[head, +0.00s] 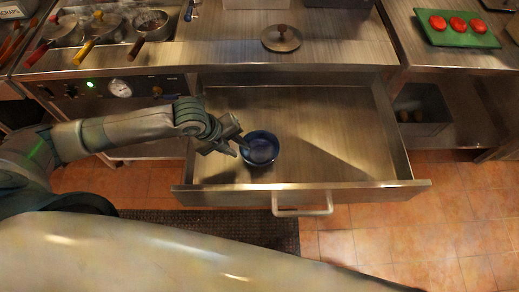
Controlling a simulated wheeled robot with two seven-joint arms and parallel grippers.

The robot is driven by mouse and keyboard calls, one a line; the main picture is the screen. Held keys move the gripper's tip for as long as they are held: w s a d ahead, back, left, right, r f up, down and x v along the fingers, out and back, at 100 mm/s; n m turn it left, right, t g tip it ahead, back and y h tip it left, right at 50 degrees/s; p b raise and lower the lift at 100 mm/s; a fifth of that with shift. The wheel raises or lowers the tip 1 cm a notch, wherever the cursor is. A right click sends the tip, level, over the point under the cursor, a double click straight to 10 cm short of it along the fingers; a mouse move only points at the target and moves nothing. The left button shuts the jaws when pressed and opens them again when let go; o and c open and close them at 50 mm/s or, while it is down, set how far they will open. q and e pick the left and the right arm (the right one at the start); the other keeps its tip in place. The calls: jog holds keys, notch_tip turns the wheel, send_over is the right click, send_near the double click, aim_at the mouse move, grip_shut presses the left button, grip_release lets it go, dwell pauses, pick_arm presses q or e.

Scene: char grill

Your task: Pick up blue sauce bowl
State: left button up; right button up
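The blue sauce bowl (262,149) sits upright in the open metal drawer (340,110), near its front left part. My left gripper (239,146) reaches in from the left over the drawer, with its fingertips at the bowl's left rim. One finger seems to lie over the inside of the bowl. Whether the fingers are apart or closed on the rim is too small to tell. My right gripper is not in the view.
The drawer is otherwise empty, with a front wall and handle (302,204) toward me. A round lid (281,38) lies on the counter above. Pots with handles stand at the top left. A green tray (455,28) with red patties is at the top right.

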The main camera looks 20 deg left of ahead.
aim_at(244, 153)
pick_arm(q)
jog(key=shift+d+f, duration=0.1)
jog(key=shift+f+p, duration=0.25)
jog(key=shift+p, duration=0.1)
jog(key=p+x, duration=0.1)
jog(key=x, duration=0.2)
jog(key=shift+d+f, duration=0.1)
jog(key=shift+f, duration=0.3)
jog(key=shift+d+f+p, duration=0.1)
jog(key=shift+f+p, duration=0.2)
jog(key=shift+f, duration=0.1)
jog(key=shift+r, duration=0.1)
grip_shut()
